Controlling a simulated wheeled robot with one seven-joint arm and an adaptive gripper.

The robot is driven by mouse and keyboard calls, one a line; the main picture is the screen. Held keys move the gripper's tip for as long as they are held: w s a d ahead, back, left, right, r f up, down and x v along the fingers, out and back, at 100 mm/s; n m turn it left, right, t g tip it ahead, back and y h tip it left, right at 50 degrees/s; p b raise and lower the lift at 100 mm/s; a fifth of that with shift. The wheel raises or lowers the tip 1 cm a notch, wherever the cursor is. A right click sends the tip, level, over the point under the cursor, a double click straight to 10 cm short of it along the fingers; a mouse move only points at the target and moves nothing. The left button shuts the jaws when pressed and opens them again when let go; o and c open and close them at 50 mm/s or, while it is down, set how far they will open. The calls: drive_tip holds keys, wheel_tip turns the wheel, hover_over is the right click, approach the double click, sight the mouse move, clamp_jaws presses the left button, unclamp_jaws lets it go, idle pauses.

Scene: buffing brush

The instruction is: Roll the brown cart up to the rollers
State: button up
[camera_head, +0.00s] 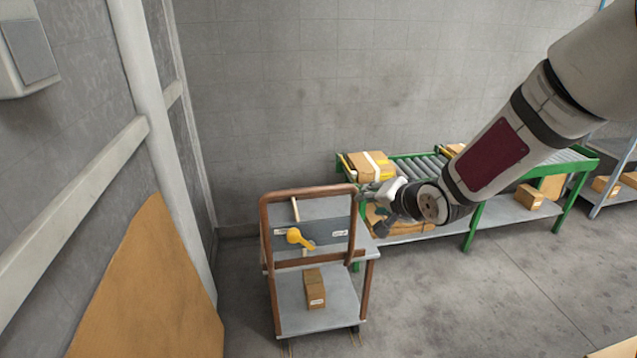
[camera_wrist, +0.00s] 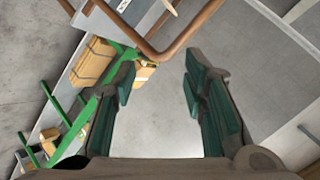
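The brown cart (camera_head: 367,285) has a brown tube frame and grey shelves, and stands upright on the floor left of the rollers. A small carton (camera_head: 315,288) is on its lower shelf, and a yellow-orange tool (camera_head: 298,238) shows at its upper level. The rollers (camera_head: 425,167) lie in a green-framed conveyor along the back wall. My gripper (camera_head: 372,193) is at the right upper corner of the cart's frame. In the wrist view my gripper (camera_wrist: 158,88) is open and empty, with the bent brown tube (camera_wrist: 150,56) just beyond the fingertips. Contact cannot be told.
A taped carton (camera_head: 371,166) sits at the conveyor's left end. More cartons (camera_head: 529,196) rest on the shelf below. A large tan board (camera_head: 150,290) leans at the left wall. Open concrete floor (camera_head: 450,290) lies right of the cart.

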sight(314, 193)
drive_tip(key=w+a+f+m+y, duration=0.1)
drive_tip(key=w+a+f, duration=0.1)
drive_tip(key=w+a, duration=0.3)
drive_tip(key=w+a+f+m+t+y+b, duration=0.1)
drive_tip(key=w+a+f+m+y, duration=0.1)
drive_tip(key=w+a, duration=0.3)
drive_tip(key=w+a+f+m+t+y, duration=0.1)
drive_tip(key=w+a+f+m+y, duration=0.1)
drive_tip(key=w+a+f, duration=0.2)
drive_tip(key=shift+w+a, duration=0.3)
drive_tip(key=shift+a, duration=0.2)
drive_tip(key=shift+w+a, duration=0.25)
drive_tip(key=shift+a, duration=0.2)
clamp_jaws()
